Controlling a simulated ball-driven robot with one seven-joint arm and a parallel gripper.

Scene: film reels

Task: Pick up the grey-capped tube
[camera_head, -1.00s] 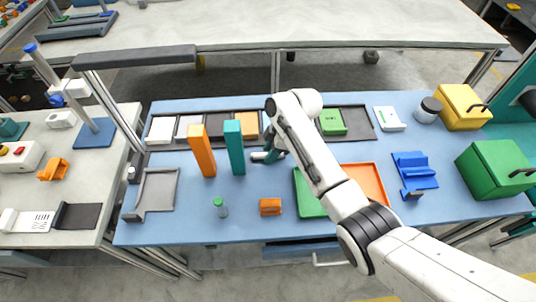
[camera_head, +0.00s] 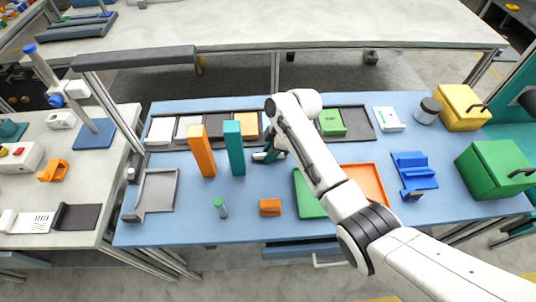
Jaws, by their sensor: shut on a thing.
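My gripper (camera_head: 265,156) is low over the blue table, just right of the tall teal block. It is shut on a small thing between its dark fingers. My arm and the small size hide that thing, so I cannot make out its cap colour. A small upright tube with a green cap (camera_head: 220,207) stands at the front of the table, left of the orange holder and apart from my gripper. I cannot clearly make out a grey-capped tube elsewhere on the table.
The tall orange block (camera_head: 202,152) and tall teal block (camera_head: 235,148) stand close left of my gripper. A dark compartment tray (camera_head: 220,133) lies behind. A green tray (camera_head: 309,196), orange tray (camera_head: 379,178) and orange holder (camera_head: 270,207) lie in front and right. The table's front left is mostly clear.

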